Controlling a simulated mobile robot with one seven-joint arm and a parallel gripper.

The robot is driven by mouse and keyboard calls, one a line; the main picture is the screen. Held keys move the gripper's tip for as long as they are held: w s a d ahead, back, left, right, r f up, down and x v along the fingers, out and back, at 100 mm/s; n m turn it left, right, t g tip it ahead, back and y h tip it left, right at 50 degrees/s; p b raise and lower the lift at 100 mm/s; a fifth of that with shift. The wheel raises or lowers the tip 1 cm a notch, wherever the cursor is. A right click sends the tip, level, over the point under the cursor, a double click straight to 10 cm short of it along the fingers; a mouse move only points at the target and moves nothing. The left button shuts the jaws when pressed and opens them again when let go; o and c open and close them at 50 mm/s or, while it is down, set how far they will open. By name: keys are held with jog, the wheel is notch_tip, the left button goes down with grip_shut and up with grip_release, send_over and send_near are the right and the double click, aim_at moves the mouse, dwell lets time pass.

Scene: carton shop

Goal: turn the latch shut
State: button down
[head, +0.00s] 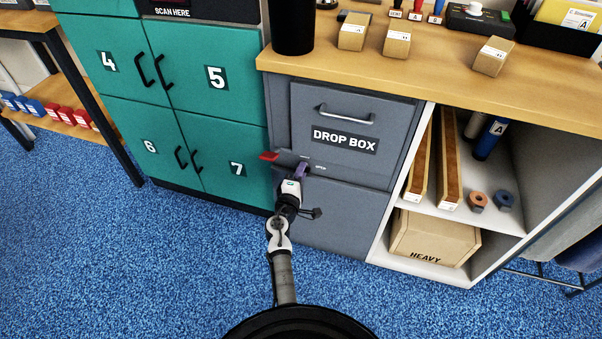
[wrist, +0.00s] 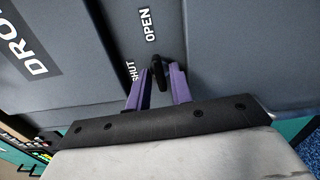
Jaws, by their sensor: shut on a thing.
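The grey drop box (head: 345,150) has a drawer front with a handle and a lower door. The latch (wrist: 157,68) shows in the wrist view as a small black lever between my purple fingers, beside the printed words OPEN (wrist: 148,24) and SHUT (wrist: 131,71). The lever's visible end lies on the OPEN side of the fingers. My gripper (head: 302,171) is shut on the latch at the drop box front; it fills the lower middle of the wrist view (wrist: 158,85). The latch's base is hidden by the fingers. In the head view my gripper covers the latch.
Teal lockers (head: 215,130) with black handles stand to the left. A white shelf (head: 470,195) with a heavy carton (head: 435,240) is to the right. The blue floor in front is clear.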

jog(key=shift+r+n+p, duration=0.15)
jog(key=shift+n+p, duration=2.35)
jog(key=shift+n, duration=6.1)
jog(key=shift+w, duration=0.1)
jog(key=c, duration=1.5)
grip_release()
